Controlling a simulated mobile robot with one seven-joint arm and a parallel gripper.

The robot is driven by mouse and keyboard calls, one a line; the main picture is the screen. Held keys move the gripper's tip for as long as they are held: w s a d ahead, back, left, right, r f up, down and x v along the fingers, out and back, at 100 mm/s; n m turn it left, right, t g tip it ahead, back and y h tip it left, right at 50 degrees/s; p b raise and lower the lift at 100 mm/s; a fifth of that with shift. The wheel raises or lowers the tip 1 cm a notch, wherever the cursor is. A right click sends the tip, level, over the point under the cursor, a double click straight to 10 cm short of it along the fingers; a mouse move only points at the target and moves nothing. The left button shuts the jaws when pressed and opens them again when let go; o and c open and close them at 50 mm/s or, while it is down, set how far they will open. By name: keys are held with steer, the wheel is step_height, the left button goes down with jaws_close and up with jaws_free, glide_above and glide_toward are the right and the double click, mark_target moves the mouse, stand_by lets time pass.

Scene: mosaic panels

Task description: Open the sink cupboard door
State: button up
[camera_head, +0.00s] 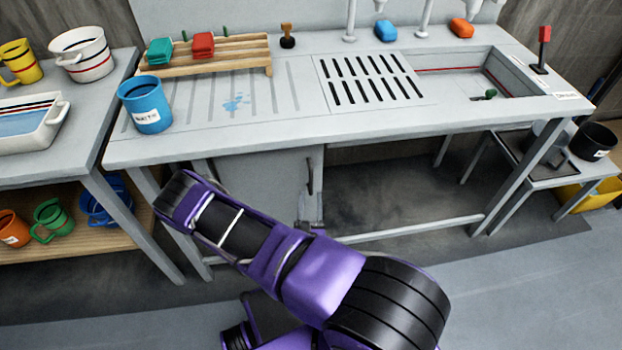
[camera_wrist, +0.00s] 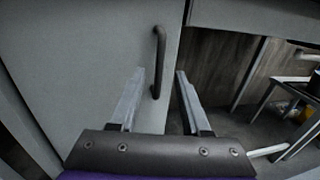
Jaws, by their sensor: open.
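The grey sink cupboard door (camera_head: 262,178) is under the left part of the sink counter and looks shut. Its dark upright bar handle (camera_head: 310,176) is near the door's right edge. In the wrist view the door (camera_wrist: 95,55) fills the left half, and the handle (camera_wrist: 158,62) stands out from it. My gripper (camera_wrist: 160,75) is open, with one finger on each side of the handle's line in the picture. I cannot tell whether the handle is within the fingers' reach or touching. In the head view my purple arm hides the door's lower part.
The sink counter (camera_head: 300,132) overhangs the door. A blue mug (camera_head: 146,104) stands at its left end. A side table (camera_head: 96,120) with mugs is at the left. Open space under the counter (camera_head: 385,190) lies right of the door, with a low crossbar (camera_head: 410,228).

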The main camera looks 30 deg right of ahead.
mark_target(311, 181)
steer(key=x, duration=0.7)
steer(key=shift+w+d, duration=0.15)
steer(key=shift+w, duration=0.25)
jaws_close()
stand_by(0.9)
